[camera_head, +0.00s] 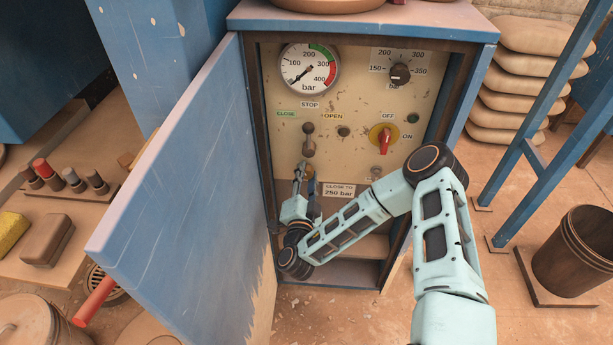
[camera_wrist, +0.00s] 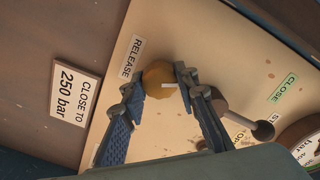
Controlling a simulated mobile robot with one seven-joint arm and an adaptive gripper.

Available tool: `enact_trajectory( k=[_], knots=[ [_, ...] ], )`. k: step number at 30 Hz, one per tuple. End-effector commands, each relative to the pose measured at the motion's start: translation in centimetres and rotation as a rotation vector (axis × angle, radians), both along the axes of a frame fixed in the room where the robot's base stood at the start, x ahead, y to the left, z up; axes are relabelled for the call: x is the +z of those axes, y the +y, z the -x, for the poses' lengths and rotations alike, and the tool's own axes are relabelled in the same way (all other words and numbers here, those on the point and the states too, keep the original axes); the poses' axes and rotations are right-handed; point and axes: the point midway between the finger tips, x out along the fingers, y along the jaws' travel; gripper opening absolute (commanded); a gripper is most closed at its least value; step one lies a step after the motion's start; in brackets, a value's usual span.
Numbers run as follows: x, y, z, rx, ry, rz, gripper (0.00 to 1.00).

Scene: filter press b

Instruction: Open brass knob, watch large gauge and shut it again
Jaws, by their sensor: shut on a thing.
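The brass knob (camera_wrist: 157,76) shows as a round, yellowish knob with a pale mark in the wrist view, beside the RELEASE label (camera_wrist: 131,57). My gripper (camera_wrist: 161,84) is shut on it, one finger on each side. In the head view my gripper (camera_head: 302,178) is low on the cabinet's panel and largely covers the knob. The large gauge (camera_head: 309,68) is at the panel's upper left, marked in bar with green and red bands. Its needle points lower left, close to the zero end.
The blue cabinet door (camera_head: 180,190) stands open on the left. A dark lever (camera_head: 308,140) sits above the knob, and a red switch (camera_head: 384,140) to the right. A small dial (camera_head: 399,74) is at the upper right. A CLOSE TO 250 bar label (camera_head: 339,190) is near my gripper.

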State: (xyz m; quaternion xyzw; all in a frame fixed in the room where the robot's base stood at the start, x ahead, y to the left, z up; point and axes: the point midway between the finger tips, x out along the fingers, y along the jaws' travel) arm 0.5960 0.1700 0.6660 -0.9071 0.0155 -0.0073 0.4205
Motion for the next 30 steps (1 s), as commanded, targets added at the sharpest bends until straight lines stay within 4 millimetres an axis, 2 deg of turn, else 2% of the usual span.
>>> enact_trajectory(
  k=[6,15,30],
  knots=[
    [-0.10,-0.07,-0.02,-0.002,-0.007,-0.188,0.04],
    [-0.09,-0.01,0.02,0.000,-0.013,-0.371,0.04],
    [-0.05,-0.02,0.02,0.000,-0.014,-0.458,0.04]
  ],
)
